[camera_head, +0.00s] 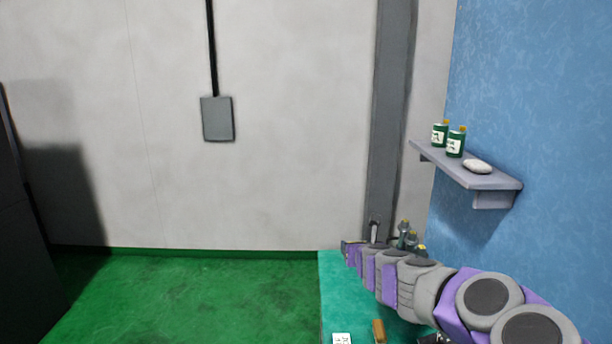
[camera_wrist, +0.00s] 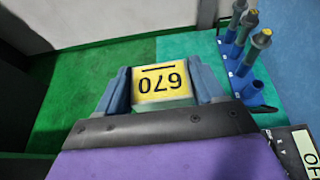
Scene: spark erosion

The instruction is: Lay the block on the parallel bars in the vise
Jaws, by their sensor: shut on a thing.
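In the head view my arm reaches left over the bench, and the block cannot be made out there. I cannot make out the vise or the parallel bars in either view.
The teal bench top (camera_head: 335,297) bears a white card (camera_head: 341,338) and a brown-orange object (camera_head: 379,328). A blue rack (camera_wrist: 250,92) with several upright tools stands right of the block. A wall shelf (camera_head: 465,174) holds two green bottles and a pale lump. Open green floor lies left.

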